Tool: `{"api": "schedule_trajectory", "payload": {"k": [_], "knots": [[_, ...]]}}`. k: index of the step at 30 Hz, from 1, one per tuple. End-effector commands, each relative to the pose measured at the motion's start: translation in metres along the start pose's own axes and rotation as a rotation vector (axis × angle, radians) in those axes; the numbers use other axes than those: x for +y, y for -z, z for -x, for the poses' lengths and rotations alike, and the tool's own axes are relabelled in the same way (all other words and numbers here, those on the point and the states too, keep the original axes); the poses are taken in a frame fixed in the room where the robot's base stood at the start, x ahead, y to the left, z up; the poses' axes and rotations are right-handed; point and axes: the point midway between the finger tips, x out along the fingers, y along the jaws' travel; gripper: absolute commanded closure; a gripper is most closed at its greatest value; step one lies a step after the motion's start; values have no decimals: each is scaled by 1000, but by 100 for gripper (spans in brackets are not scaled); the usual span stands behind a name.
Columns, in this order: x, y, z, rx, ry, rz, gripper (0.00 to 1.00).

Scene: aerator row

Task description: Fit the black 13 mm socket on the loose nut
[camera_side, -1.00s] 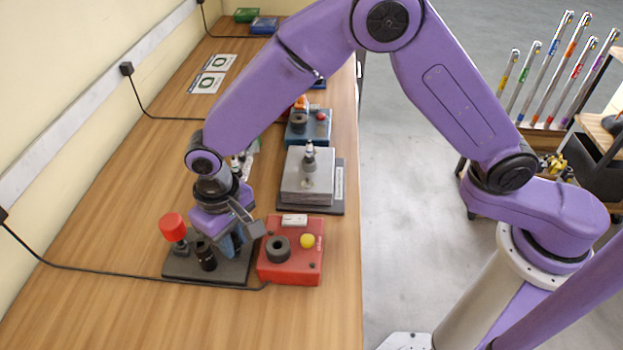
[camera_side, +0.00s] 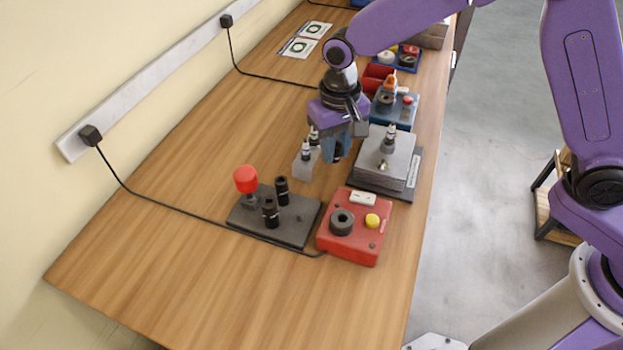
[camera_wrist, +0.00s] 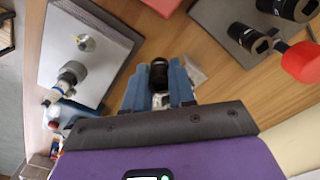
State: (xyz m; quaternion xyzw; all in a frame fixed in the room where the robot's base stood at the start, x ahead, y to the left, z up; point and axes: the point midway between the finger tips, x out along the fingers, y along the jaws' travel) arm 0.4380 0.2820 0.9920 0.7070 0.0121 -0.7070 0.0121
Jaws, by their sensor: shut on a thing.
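My gripper (camera_side: 336,156) is above the wooden table, just left of the stacked grey plates (camera_side: 371,179). In the wrist view its blue fingers (camera_wrist: 158,88) are shut on a black socket (camera_wrist: 158,72). Its size marking cannot be read. A small metal fitting, possibly the nut (camera_side: 383,166), sits on top of the plates; it also shows in the wrist view (camera_wrist: 86,43). The held socket is apart from it. Two other black sockets (camera_side: 270,213) (camera_side: 282,190) stand upright on the dark holder (camera_side: 237,219), beside a red-capped post (camera_side: 246,181).
A white-and-dark fitting (camera_side: 389,140) stands up from the plates. A red box (camera_side: 355,246) with a black ring and yellow button is in front of them. Small bottles on a clear stand (camera_side: 305,166) are close left of my gripper. The table's front left is clear.

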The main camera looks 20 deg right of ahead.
Motion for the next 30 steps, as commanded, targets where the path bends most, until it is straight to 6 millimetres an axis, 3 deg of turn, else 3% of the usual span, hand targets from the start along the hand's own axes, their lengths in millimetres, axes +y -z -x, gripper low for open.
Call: {"api": "schedule_trajectory", "payload": {"k": [1,6,12,19,30], "knots": [[22,9,8,3,2,-46,100],[81,24,28,3,2,-166,100],[133,30,44,2,1,-271,100],[160,31,52,0,0,-326,100],[163,31,42,-1,0,-332,100]]}}
